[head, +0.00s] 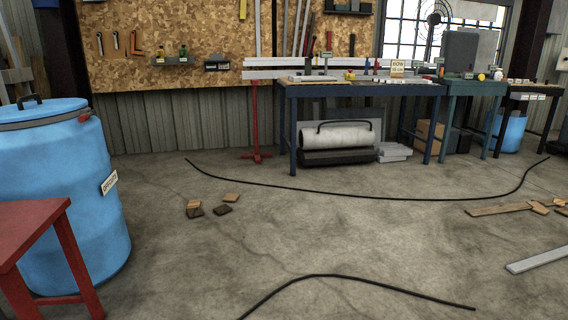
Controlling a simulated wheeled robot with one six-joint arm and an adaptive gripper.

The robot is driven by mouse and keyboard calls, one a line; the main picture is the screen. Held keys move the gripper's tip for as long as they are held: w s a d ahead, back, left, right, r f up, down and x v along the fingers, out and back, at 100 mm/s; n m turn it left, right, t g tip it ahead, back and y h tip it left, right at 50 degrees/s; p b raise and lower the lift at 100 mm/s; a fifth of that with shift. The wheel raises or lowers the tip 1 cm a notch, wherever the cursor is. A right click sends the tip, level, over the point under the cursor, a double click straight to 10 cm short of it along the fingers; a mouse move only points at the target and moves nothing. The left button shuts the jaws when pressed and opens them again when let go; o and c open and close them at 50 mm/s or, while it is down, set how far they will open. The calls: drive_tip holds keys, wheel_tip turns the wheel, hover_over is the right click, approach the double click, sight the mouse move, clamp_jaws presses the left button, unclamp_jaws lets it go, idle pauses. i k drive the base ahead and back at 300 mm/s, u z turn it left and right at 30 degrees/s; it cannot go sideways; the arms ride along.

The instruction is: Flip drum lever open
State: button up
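A blue drum (62,190) stands upright at the left of the head view, partly cut off by the left edge. Its lid has a dark handle (30,98) on top. A white label (109,183) is on the drum's side. My gripper is not in view.
A red table (32,225) stands in front of the drum at lower left. Black cables (330,276) and wood scraps (223,209) lie on the concrete floor. A workbench (350,90) stands at the back. The middle floor is mostly clear.

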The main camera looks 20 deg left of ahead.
sight(83, 118)
drive_tip(key=u, duration=1.7)
drive_tip(key=i, duration=2.2)
drive_tip(key=u, duration=0.4)
